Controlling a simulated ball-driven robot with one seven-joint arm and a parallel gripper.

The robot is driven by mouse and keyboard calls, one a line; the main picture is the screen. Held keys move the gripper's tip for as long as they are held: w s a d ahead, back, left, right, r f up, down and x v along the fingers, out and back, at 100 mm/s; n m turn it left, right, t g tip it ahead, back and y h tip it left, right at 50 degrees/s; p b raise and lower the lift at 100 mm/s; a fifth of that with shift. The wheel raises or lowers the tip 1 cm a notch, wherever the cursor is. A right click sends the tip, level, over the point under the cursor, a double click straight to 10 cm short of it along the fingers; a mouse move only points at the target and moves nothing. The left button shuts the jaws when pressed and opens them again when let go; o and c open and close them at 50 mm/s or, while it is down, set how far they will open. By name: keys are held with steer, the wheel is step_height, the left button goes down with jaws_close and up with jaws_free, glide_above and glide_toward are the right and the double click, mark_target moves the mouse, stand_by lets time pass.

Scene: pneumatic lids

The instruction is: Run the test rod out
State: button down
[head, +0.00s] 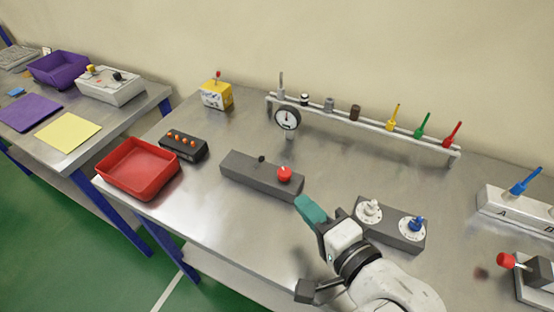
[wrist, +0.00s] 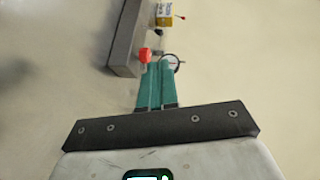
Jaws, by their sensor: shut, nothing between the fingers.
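I cannot tell for sure which part is the test rod. A long dark grey block (head: 245,174) lies mid-table with a red knob (head: 284,174) on its right end and a small black peg (head: 261,159) near its middle. My gripper (head: 305,208), with teal fingers, is shut and empty just right of that block's right end. In the wrist view the closed fingers (wrist: 160,68) point towards the red knob (wrist: 145,55), which shows beyond their tips. Any contact cannot be told. A grey block with white and blue dial knobs (head: 395,228) sits right of my gripper, partly hidden by it.
Behind stands a rail (head: 370,122) with a gauge (head: 287,118) and coloured levers. A yellow box (head: 216,95), a black box with orange buttons (head: 183,146) and a red tray (head: 139,168) are left. A block marked A and B (head: 510,208) and a red-knobbed device (head: 538,272) are right.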

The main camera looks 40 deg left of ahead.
mark_target(263, 160)
steer(key=shift+w, duration=0.1)
steer(key=p+x, duration=0.1)
steer(key=x, duration=1.3)
steer(key=shift+p, duration=0.35)
